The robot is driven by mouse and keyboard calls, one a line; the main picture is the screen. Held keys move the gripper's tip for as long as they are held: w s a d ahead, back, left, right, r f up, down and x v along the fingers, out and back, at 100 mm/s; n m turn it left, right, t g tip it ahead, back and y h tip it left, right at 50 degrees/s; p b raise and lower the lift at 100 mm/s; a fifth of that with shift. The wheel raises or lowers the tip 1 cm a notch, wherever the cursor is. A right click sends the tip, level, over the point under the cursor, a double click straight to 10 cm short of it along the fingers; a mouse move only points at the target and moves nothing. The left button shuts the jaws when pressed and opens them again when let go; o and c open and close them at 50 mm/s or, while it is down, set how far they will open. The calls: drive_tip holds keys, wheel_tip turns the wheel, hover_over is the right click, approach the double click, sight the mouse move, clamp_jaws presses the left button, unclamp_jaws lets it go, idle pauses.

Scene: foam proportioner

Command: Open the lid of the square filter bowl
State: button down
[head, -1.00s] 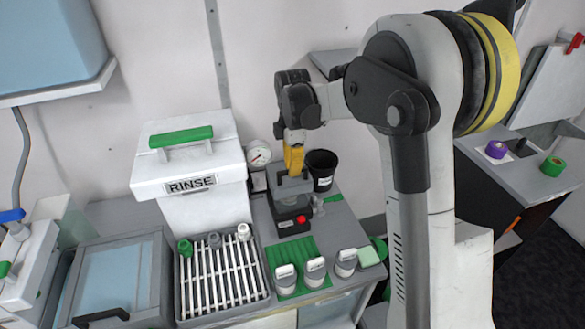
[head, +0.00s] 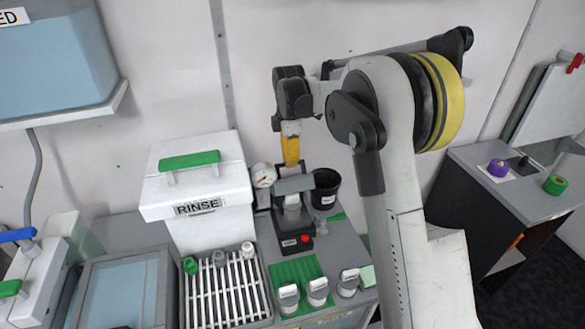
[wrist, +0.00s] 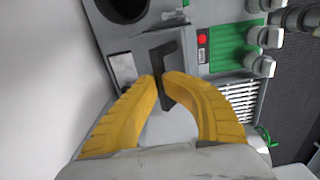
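The square filter bowl (head: 294,226) is a dark unit with a red button, right of the RINSE box. Its grey lid (head: 294,184) is raised and tilted above the body, and a pale cylindrical part (head: 292,202) shows beneath it. My gripper (head: 291,165) is above the lid, yellow fingers pointing down. In the wrist view my gripper (wrist: 162,78) has its fingertips close together on the lid's dark bar handle (wrist: 172,66). The grey lid surface (wrist: 166,126) shows between the fingers. The exact contact of the fingertips is partly hidden.
A black cup (head: 325,190) stands right of the bowl and a round gauge (head: 263,176) to its left. The white RINSE box (head: 196,188) is farther left. A white rack (head: 222,291) is front left.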

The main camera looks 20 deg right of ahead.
drive_tip(key=w+p, duration=0.1)
drive_tip(key=w, duration=0.4)
drive_tip(key=shift+w, duration=0.4)
drive_tip(key=c, duration=1.5)
unclamp_jaws()
drive_tip(key=shift+s, duration=0.1)
